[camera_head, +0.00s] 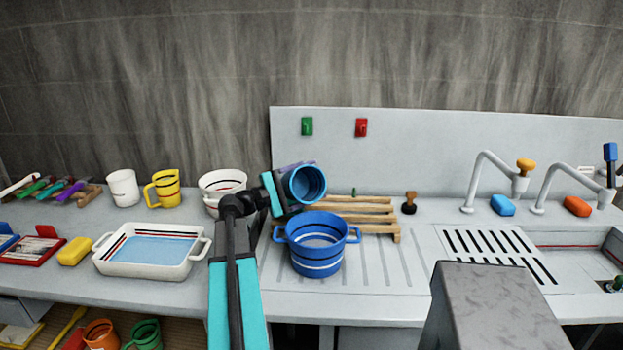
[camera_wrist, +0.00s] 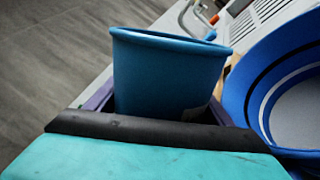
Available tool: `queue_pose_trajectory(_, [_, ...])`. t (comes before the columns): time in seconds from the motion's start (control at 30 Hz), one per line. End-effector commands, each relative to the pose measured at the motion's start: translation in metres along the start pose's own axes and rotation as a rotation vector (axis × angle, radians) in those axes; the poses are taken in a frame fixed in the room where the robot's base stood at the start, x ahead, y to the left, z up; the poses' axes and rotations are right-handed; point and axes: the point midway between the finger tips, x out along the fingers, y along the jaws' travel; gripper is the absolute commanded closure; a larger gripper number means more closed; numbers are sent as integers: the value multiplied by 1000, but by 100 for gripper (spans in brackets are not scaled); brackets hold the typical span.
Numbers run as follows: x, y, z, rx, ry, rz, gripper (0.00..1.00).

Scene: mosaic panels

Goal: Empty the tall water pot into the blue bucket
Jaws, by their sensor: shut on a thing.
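The tall water pot, a blue cup-like vessel (camera_head: 307,185), is held tilted on its side, its open mouth turned toward the head camera and slightly right. My gripper (camera_head: 277,193) is shut on it from the left. The wrist view shows the pot's blue wall and rim (camera_wrist: 168,75) above the dark gripper edge. The blue bucket (camera_head: 317,262), with white and dark stripes and two side handles, stands upright on the ribbed drainboard just below the pot. In the wrist view the bucket (camera_wrist: 262,85) is at the right, beside the pot. I cannot tell how much water is in either.
A wooden rack (camera_head: 365,205) stands behind the bucket. A white basin (camera_head: 112,262), a white striped pot (camera_head: 222,183), a yellow jug (camera_head: 167,188) and a white cup (camera_head: 123,187) stand left. A sink with taps (camera_head: 472,190) is right; the drainboard between is mostly clear.

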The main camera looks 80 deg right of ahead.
Motion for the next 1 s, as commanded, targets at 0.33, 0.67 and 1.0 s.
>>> queue_pose_trajectory(0.33, [0,4,1,-90,9,0,63])
queue_pose_trajectory(0.67, [0,5,1,-175,18,0,63])
queue_pose_trajectory(1.0, [1,5,2,-262,27,0,63])
